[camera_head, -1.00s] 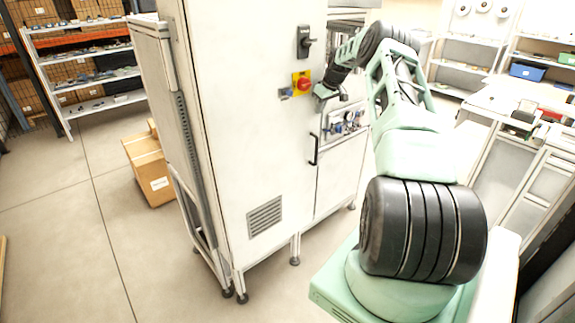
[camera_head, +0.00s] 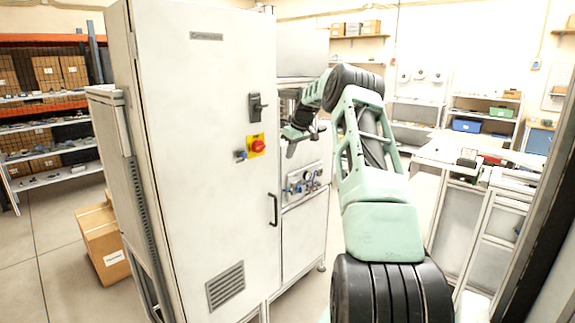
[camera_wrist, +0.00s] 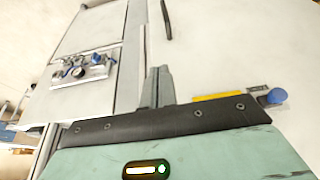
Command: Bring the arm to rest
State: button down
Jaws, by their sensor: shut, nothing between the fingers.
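My green and black arm rises from the lower right of the head view and bends over toward the white cabinet (camera_head: 205,150). My gripper (camera_head: 291,134) is at the arm's far end, in front of the cabinet and to the right of its red and yellow switch (camera_head: 257,146). In the wrist view, the fingers of my gripper (camera_wrist: 158,86) are together, with nothing between them. The cabinet face (camera_wrist: 235,50) fills most of that view. Whether the fingers touch the cabinet cannot be told.
A panel with gauges and blue knobs (camera_head: 303,180) is below my gripper. A black door handle (camera_head: 273,209) is lower left of it. A cardboard box (camera_head: 103,243) stands on the floor at left. Workbenches (camera_head: 480,165) and shelves stand at right.

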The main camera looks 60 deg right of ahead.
jog(key=shift+s+r, duration=0.2)
jog(key=shift+r, duration=0.25)
